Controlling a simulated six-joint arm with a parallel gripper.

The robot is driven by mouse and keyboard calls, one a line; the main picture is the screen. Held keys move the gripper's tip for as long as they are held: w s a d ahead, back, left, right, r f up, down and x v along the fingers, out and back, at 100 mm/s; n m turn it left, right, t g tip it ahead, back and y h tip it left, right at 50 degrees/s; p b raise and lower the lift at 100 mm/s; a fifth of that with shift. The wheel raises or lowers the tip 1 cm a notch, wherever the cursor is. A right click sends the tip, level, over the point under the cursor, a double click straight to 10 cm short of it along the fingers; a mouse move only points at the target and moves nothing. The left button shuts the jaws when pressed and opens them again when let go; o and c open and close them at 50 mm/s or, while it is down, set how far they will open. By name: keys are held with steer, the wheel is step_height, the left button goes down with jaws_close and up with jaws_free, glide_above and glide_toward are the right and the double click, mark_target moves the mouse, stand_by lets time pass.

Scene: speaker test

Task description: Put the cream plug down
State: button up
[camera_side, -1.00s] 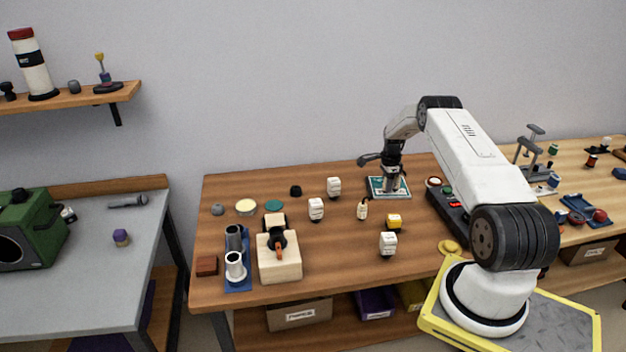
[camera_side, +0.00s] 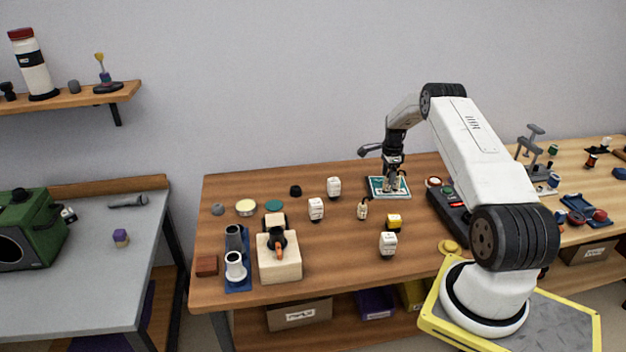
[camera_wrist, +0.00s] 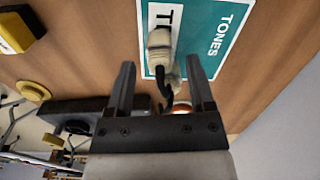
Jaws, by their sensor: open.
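The cream plug (camera_wrist: 159,42) rests on the teal and white card (camera_wrist: 218,20) marked TONES. A dark cord or stem runs from the plug back between the jaws in the wrist view. In the side view the card (camera_side: 376,188) lies near the back right of the table. My gripper (camera_wrist: 162,66) is open, one finger either side of the plug's near end, and the fingers appear clear of it. In the side view my gripper (camera_side: 394,178) stands just above the card.
Several white blocks, including one (camera_side: 388,243), stand left of and in front of the card. A black box with buttons (camera_side: 447,208) sits close to the card's right. The table behind the card is clear.

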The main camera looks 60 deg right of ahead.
mark_target(387, 177)
step_height(387, 177, up, 9)
steer(key=shift+f, duration=0.15)
steer(key=shift+a, duration=0.1)
stand_by(0.7)
